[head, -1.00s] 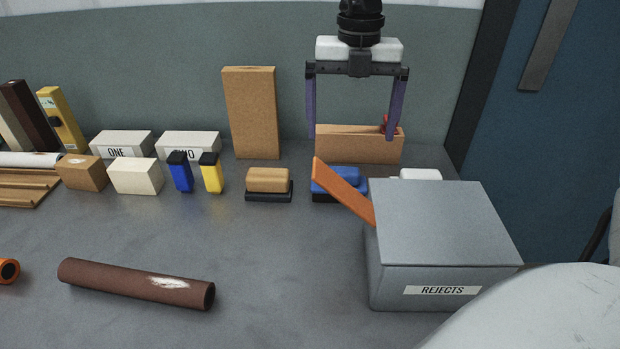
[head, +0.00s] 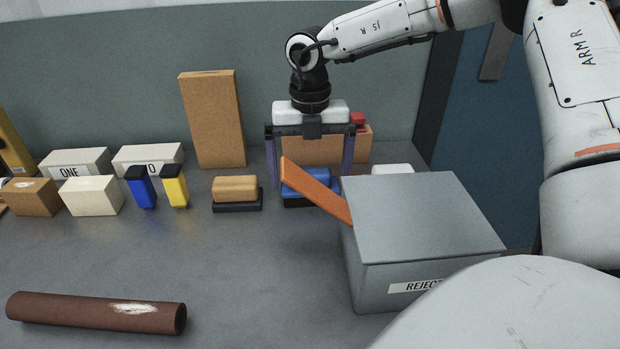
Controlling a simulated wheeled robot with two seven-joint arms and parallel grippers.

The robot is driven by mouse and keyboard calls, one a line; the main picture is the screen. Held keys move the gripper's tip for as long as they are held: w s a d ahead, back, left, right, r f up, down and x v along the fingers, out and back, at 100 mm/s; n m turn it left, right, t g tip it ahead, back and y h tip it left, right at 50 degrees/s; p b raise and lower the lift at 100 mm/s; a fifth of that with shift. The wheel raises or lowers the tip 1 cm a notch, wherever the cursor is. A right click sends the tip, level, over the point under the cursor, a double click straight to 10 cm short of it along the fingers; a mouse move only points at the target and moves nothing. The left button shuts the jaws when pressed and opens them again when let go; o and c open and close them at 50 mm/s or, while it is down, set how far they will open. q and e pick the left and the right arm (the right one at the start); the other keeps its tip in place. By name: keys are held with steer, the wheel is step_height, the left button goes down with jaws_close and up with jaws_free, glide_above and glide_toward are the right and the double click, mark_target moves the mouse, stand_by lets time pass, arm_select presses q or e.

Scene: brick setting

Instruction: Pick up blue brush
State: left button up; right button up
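The blue brush (head: 292,192) has a blue top on a dark base. It lies on the table in the head view, partly hidden by the orange slanted board of the rejects box. My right gripper (head: 311,180) comes down from above, its two purple fingers spread wide. In the picture one finger stands left of the brush and one right of it; I cannot tell whether they touch it. The right fingertip is partly hidden near the box. My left gripper is not in view.
The grey rejects box (head: 425,215) with its orange board (head: 316,188) stands just right of the brush. A tan-topped brush (head: 236,188) lies to the left. A cork-coloured block (head: 290,150) stands behind. A brown tube (head: 90,311) lies in front; the table between is clear.

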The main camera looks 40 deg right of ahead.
mark_target(310, 171)
steer(key=shift+f, duration=0.35)
steer(key=c, duration=0.8)
steer(key=shift+c, duration=0.2)
steer(key=shift+r, duration=0.15)
step_height(310, 171, up, 10)
steer(key=shift+f, duration=0.1)
steer(key=o, duration=0.3)
steer(key=shift+c, duration=0.4)
